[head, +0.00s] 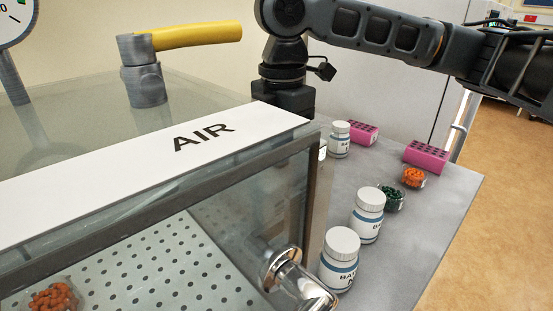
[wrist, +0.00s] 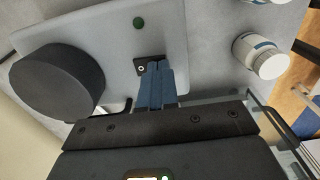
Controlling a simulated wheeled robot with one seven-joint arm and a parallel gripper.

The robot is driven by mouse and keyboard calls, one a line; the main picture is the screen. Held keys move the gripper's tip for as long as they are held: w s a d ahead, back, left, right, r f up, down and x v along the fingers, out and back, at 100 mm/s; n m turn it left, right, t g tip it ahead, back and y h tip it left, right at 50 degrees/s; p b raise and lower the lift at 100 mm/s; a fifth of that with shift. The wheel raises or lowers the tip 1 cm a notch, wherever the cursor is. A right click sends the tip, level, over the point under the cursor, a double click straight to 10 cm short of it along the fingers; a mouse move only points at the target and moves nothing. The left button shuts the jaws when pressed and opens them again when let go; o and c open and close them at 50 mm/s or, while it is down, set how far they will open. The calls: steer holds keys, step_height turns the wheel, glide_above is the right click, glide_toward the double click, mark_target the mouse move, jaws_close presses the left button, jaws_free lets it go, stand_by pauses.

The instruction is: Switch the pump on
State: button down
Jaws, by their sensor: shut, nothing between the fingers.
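The pump appears to be the light grey unit (wrist: 115,35) in the wrist view, with a large black cylinder (wrist: 57,83) on its left side. A green round spot (wrist: 139,23) sits near its top edge. A small black switch (wrist: 142,67) with a pale dot is on the unit. My gripper (wrist: 156,68) is shut and empty, its blue fingertips at the switch and covering part of it; I cannot tell whether they touch. In the head view, my gripper's fingers and the unit are hidden behind the cabinet.
The glass cabinet (head: 150,165) marked AIR fills the front left. A yellow-handled valve (head: 150,75) stands on it. White bottles (head: 340,262), pink racks (head: 425,156) and small dishes (head: 392,198) line the grey bench on the right. A white bottle (wrist: 262,56) also shows in the wrist view.

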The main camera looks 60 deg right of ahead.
steer(key=shift+f, duration=0.35)
steer(key=shift+r, duration=0.2)
step_height(320, 180, up, 7)
steer(key=p, duration=0.6)
steer(key=shift+f, duration=0.1)
stand_by(0.7)
